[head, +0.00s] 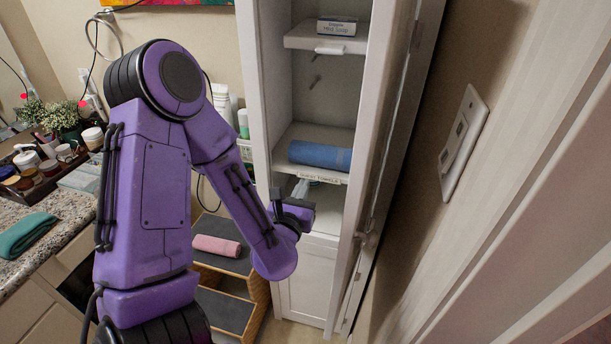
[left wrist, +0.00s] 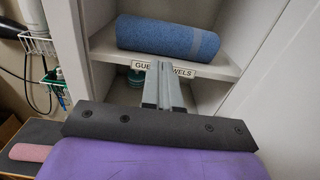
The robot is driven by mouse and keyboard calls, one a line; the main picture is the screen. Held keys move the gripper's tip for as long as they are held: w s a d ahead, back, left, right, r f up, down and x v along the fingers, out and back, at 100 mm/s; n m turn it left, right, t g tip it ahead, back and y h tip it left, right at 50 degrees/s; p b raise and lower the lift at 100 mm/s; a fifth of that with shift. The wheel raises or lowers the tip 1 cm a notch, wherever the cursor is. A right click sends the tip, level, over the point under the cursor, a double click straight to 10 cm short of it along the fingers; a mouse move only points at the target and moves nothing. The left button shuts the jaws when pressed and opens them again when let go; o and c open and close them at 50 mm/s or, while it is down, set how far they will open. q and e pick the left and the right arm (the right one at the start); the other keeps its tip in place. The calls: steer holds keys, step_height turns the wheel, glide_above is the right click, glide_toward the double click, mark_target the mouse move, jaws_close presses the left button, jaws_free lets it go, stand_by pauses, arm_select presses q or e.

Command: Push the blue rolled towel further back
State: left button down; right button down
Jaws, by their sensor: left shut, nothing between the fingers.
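The blue rolled towel (head: 320,155) lies on its side along the front part of a shelf in the narrow white cabinet. It also shows in the left wrist view (left wrist: 168,38), above a label strip on the shelf edge reading "guest towels", partly covered by my fingers. My left gripper (head: 301,188) is in front of the cabinet, just below that shelf's front edge. Its fingers (left wrist: 163,82) are shut with nothing between them and point toward the shelf. They look apart from the towel. My right gripper is not in view.
The cabinet's open door (head: 376,150) stands to the right of the shelf. A small box (head: 337,27) sits on the shelf above. A pink rolled towel (head: 217,246) lies on a step stool below left. A granite counter with jars and a green towel (head: 26,235) is at far left.

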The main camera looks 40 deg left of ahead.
mark_target(314, 161)
arm_select(q)
steer(key=p+x, duration=0.2)
steer(key=x, duration=0.5)
steer(key=shift+w+a+f, duration=0.15)
steer(key=shift+w+a, duration=0.15)
steer(key=shift+a, duration=0.05)
steer(key=shift+w+a+p, duration=0.1)
steer(key=shift+w+p, duration=0.3)
steer(key=shift+w, duration=0.1)
steer(key=shift+w+a, duration=0.1)
steer(key=shift+a, duration=0.15)
steer(key=shift+w, duration=0.2)
steer(key=b+x, duration=0.1)
steer(key=x, duration=0.2)
steer(key=b+x, duration=0.1)
steer(key=x, duration=0.2)
steer(key=shift+w+a+f, duration=0.2)
steer(key=shift+w+a, duration=0.05)
steer(key=shift+d+r, duration=0.1)
steer(key=shift+r, duration=0.05)
